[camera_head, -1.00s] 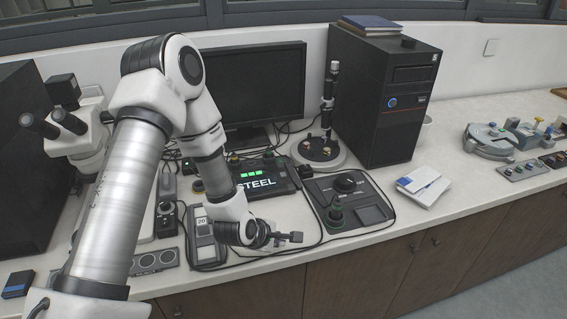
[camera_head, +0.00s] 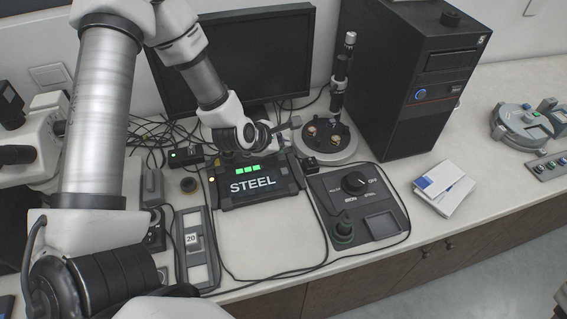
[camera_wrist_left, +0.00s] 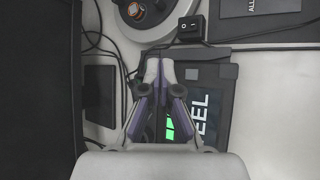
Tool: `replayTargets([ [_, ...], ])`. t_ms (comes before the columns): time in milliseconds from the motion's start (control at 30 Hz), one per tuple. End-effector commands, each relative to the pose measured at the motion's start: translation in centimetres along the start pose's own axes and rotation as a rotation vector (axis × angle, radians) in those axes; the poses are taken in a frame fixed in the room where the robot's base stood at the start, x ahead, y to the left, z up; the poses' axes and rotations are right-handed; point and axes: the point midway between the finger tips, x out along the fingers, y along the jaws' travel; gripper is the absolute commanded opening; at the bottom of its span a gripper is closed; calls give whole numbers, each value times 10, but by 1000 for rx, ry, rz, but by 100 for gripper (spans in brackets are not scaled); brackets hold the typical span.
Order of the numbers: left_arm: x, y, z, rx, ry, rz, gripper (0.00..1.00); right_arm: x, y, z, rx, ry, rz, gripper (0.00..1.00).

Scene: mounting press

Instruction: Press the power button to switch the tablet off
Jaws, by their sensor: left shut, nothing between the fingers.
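The tablet (camera_head: 252,185) lies on the bench, its dark screen lit with "STEEL" and green bars. It also shows in the left wrist view (camera_wrist_left: 202,118), partly covered by my gripper. My left gripper (camera_head: 291,124) is shut and empty, above the tablet's far right edge. In the left wrist view its closed fingertips (camera_wrist_left: 160,63) appear over the tablet's border. I cannot clearly make out a power button on the tablet. A small black rocker switch (camera_wrist_left: 190,28) on a cable lies just beyond the tablet. My right gripper is not in view.
A monitor (camera_head: 235,60) stands close behind the gripper. A round stand with a post (camera_head: 340,85) and a black computer tower (camera_head: 415,75) are to its right. A control panel with dials (camera_head: 357,203) lies right of the tablet. Cables run around it.

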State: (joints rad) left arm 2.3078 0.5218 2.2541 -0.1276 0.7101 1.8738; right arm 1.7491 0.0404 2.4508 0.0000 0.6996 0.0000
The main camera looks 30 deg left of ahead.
Motion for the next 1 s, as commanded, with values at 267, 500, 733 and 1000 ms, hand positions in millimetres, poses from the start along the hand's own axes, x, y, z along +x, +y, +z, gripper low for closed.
replayTargets([
  [267, 9, -6, -6, 2, 1, 0, 0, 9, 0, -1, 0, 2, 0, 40],
  [500, 32, -23, -24, 2, 1, 0, 0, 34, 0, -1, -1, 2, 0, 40],
  [733, 56, -41, -41, 2, 0, 1, 0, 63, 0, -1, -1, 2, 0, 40],
  [1000, 62, -45, -45, 2, 0, 1, 0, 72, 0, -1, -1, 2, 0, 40],
])
